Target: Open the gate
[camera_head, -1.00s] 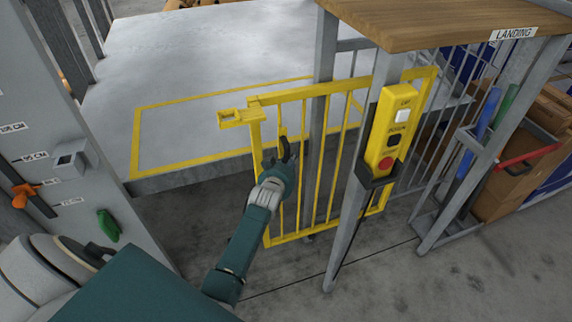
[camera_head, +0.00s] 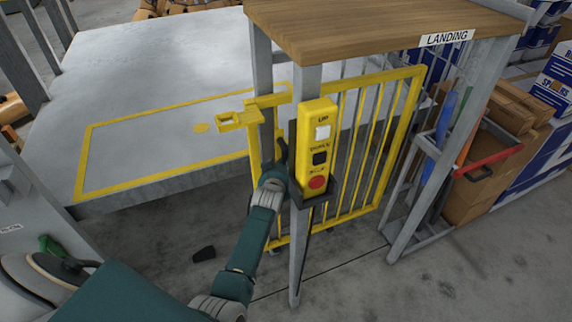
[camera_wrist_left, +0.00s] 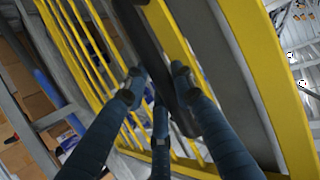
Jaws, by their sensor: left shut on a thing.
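The yellow barred gate (camera_head: 395,125) stands upright, partly behind the grey post with the control box. Its free edge with the yellow latch bracket (camera_head: 238,119) is left of that post. My left gripper (camera_head: 280,165) is at the gate's free side, at a black handle (camera_head: 281,148). In the left wrist view, the fingers of my left gripper (camera_wrist_left: 158,85) are closed around the black handle (camera_wrist_left: 150,45) next to the yellow frame. The post hides part of the gate and of the gripper's fingertips. My right gripper is not in view.
A yellow control box (camera_head: 318,155) on a grey post stands close right of my left gripper. A wooden top (camera_head: 370,30) is above it. The grey platform (camera_head: 150,70) and the floor before it are open. A small dark object (camera_head: 204,253) lies on the floor. Cardboard boxes (camera_head: 490,170) stand at right.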

